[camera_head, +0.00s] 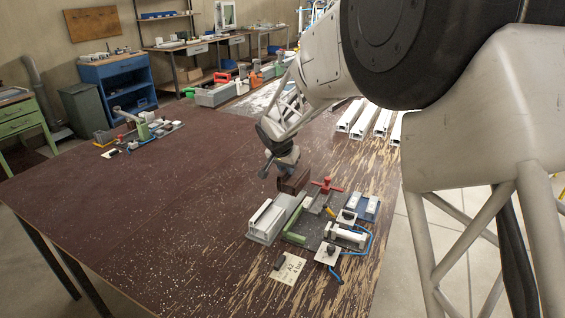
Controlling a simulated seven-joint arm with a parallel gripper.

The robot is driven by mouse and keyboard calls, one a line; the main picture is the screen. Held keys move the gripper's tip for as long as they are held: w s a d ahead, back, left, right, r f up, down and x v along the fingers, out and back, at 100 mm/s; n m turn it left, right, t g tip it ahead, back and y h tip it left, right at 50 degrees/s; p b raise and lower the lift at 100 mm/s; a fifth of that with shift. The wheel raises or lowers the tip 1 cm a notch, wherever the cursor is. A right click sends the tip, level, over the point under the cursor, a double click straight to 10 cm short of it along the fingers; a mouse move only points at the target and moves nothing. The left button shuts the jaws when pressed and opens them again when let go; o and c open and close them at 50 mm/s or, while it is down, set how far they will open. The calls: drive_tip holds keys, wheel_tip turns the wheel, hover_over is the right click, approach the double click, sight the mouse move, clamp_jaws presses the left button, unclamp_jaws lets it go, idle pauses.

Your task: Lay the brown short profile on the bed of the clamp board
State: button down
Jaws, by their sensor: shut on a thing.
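My gripper (282,166) is shut on the brown short profile (294,182), a dark brown block. It is at the far side of the clamp board (316,232). I cannot tell whether the profile touches anything beneath it. The clamp board lies near the table's right side and carries a light grey rail-like block (268,220), a green bar (296,238), a red handle (326,185) and a grey cylinder (347,234). I cannot tell which part is its bed. The gripper and wrist hide part of the profile's top.
A label card (289,268) lies in front of the board, and a blue hose (368,240) runs along its right. White long profiles (372,118) lie behind at the right. Another fixture (143,130) stands at the far left. The brown tabletop (170,210) between is clear.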

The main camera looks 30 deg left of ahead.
drive_tip(key=s+d+f, duration=0.1)
drive_tip(key=s+d, duration=0.6)
drive_tip(key=d, duration=0.2)
drive_tip(key=shift+s+f, duration=0.35)
drive_tip(key=shift+f, duration=0.05)
drive_tip(key=shift+f, duration=0.25)
drive_tip(key=shift+f, duration=3.25)
drive_tip(key=c, duration=0.9)
unclamp_jaws()
drive_tip(key=shift+v, duration=3.9)
